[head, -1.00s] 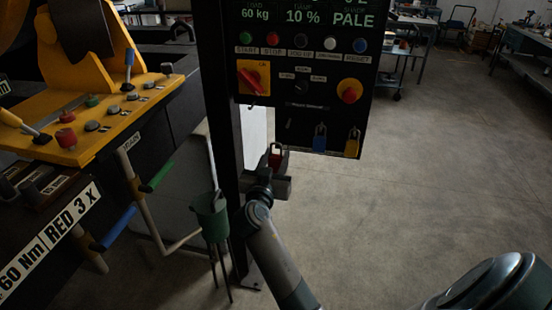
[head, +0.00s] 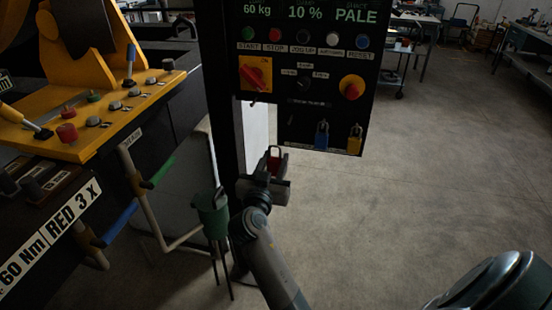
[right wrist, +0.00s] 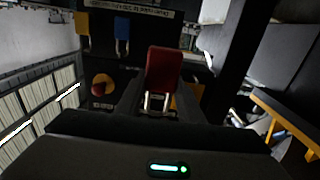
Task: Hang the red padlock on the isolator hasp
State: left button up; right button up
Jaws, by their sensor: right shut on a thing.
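The red padlock (head: 274,161) is held upright in my right gripper (head: 267,178), which is shut on it. Its shackle stands up above the red body in the head view. In the right wrist view the padlock (right wrist: 163,70) fills the middle, with its shackle toward the gripper side of the picture. The isolator, a red handle on a yellow plate (head: 264,66), is on the black panel above the padlock in the head view. The padlock is apart from it. The hasp itself is too small and dark to make out. My left gripper is not in view.
A blue padlock (head: 321,136) and a yellow padlock (head: 354,141) hang at the panel's lower edge. A red stop button (head: 352,88) is above them. A green holder (head: 211,216) stands left of my right wrist. Open floor lies to the right.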

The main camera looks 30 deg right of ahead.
aim_at(274, 162)
jog(key=shift+b+v, duration=0.4)
jog(key=shift+v, duration=1.7)
jog(key=shift+r, duration=0.2)
